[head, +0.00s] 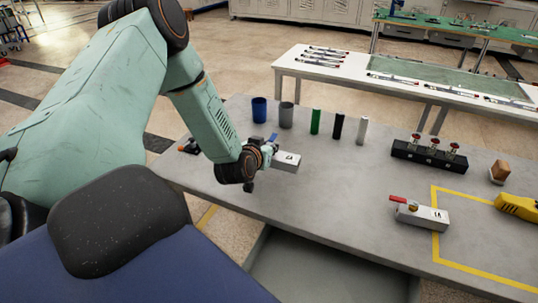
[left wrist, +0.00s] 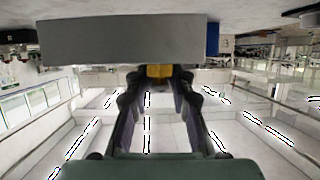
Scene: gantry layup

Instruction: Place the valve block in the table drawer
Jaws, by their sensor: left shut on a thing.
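A pale grey valve block (head: 287,161) with a dark mark is at my left gripper (head: 268,150), above the table. A small blue part, perhaps its lever, shows beside the fingers. In the left wrist view the block (left wrist: 125,40) spans the top, and the fingers (left wrist: 160,76) close on a yellow part under it. A second valve block (head: 428,217) with a red lever lies on the table at the right. The table drawer (head: 325,272) stands open below the table's front edge, and its visible floor looks bare. My right gripper is not in view.
On the grey table (head: 340,190) stand a blue cup (head: 259,110), a grey cup (head: 286,115), and green, black and white cylinders. A black valve rack (head: 429,154), a brown block (head: 499,172) and a yellow tool (head: 517,206) are at the right. Yellow tape marks the right corner.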

